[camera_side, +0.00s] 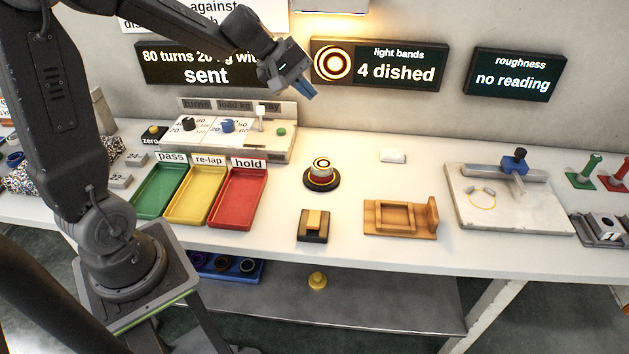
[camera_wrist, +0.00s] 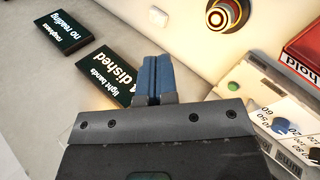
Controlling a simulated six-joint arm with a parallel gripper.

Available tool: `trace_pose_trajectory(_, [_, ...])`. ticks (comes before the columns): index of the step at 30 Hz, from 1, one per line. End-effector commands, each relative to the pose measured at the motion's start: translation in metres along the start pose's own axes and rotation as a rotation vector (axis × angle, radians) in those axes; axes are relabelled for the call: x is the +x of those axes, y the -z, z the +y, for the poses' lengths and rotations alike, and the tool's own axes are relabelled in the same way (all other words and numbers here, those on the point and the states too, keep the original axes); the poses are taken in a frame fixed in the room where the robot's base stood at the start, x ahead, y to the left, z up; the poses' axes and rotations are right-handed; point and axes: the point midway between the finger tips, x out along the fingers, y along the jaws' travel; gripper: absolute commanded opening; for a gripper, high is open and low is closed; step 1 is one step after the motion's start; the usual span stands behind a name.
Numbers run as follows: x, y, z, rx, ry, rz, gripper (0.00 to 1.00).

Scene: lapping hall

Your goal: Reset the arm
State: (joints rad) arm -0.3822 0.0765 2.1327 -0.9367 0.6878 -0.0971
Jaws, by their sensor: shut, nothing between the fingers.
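My gripper (camera_side: 304,90) is held high above the back of the table, in front of the wall displays, in the side view. Its blue fingers are together with nothing between them. In the wrist view my gripper (camera_wrist: 153,75) also shows shut and empty, with the light bands display (camera_wrist: 107,75) behind it. The arm reaches up from its base at the left and bends over toward the wall. My gripper touches nothing that I can see.
Below stand a control panel (camera_side: 222,150) and green (camera_side: 143,213), yellow (camera_side: 181,219) and red (camera_side: 223,223) trays. A round stack (camera_side: 321,170), a wooden fixture (camera_side: 384,233) and a pale plate (camera_side: 545,221) stand further right. The light bands display (camera_side: 390,83) is close to my gripper.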

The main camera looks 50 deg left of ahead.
Motion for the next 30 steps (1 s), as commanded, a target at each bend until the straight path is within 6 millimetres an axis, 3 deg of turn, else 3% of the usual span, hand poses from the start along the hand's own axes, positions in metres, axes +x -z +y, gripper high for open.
trace_pose_trajectory(1, [-0.014,-0.032,0.002,0.126,0.023,-0.012,0.00])
trace_pose_trajectory(6, [-0.050,-0.111,-0.021,0.516,0.127,-0.027,0.00])
trace_pose_trajectory(9, [-0.071,-0.146,-0.045,0.733,0.190,-0.015,0.00])
trace_pose_trajectory(12, [-0.088,-0.168,-0.072,0.925,0.253,0.011,0.00])
trace_pose_trajectory(19, [-0.110,-0.185,-0.113,1.186,0.353,0.075,0.00])
trace_pose_trajectory(30, [-0.114,-0.186,-0.120,1.229,0.375,0.089,0.00])
